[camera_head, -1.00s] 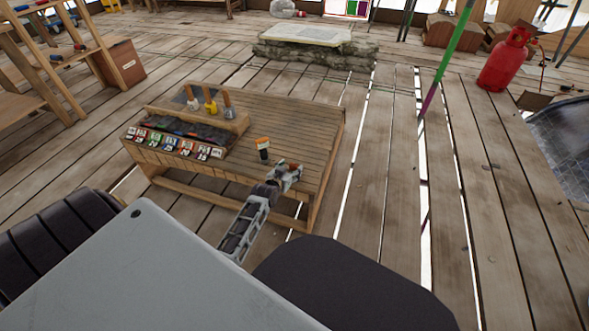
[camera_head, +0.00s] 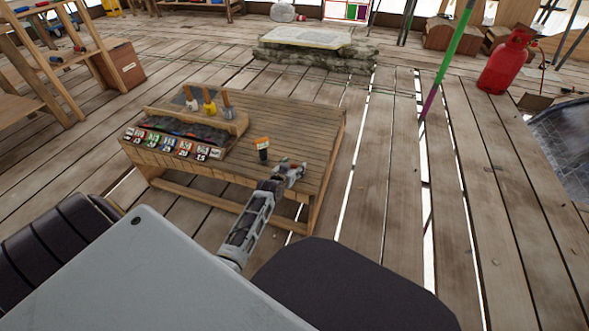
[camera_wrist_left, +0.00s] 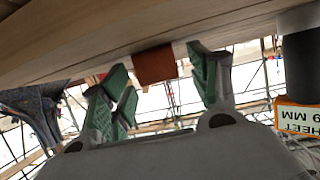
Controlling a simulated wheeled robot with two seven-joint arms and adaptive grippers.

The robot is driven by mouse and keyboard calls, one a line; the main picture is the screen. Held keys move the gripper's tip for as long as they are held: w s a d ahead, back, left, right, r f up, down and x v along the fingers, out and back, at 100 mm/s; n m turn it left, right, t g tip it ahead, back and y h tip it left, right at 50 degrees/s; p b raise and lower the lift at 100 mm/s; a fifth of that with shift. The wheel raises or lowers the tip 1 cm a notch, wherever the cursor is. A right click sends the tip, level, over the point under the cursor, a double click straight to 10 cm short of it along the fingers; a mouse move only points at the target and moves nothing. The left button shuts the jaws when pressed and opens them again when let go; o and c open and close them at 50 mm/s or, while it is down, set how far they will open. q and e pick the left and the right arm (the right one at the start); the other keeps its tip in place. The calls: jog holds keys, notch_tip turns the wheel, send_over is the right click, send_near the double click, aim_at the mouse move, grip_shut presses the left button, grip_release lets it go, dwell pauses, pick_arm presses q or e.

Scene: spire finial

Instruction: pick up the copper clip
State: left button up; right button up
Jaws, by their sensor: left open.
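The copper clip (camera_wrist_left: 154,66) is a small reddish-brown block against the pale wooden table top in the left wrist view. In the head view I cannot make it out clearly by the gripper. My left gripper (camera_head: 290,172) is over the near right part of the slatted wooden table (camera_head: 300,120). In the left wrist view the fingers of the left gripper (camera_wrist_left: 160,88) are spread apart, with green pads. The clip shows between them, towards the fingertips, and nothing is gripped. My right gripper is out of view.
A dark cylinder with an orange and white label (camera_head: 262,148) stands close beside the left gripper. It also shows at the right of the left wrist view (camera_wrist_left: 302,65).

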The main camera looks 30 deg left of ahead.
aim_at(293, 167)
pick_arm(q)
jog(key=shift+c, duration=0.2)
jog(key=c, duration=1.1)
jog(key=shift+r, duration=0.1)
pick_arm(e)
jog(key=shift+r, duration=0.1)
pick_arm(q)
jog(key=shift+r+p, duration=0.5)
jog(key=shift+r, duration=0.2)
notch_tip(293, 167, up, 7)
jog(key=p, duration=0.3)
jog(key=shift+f, duration=0.2)
jog(key=shift+r+p, duration=0.5)
jog(key=shift+r, duration=0.4)
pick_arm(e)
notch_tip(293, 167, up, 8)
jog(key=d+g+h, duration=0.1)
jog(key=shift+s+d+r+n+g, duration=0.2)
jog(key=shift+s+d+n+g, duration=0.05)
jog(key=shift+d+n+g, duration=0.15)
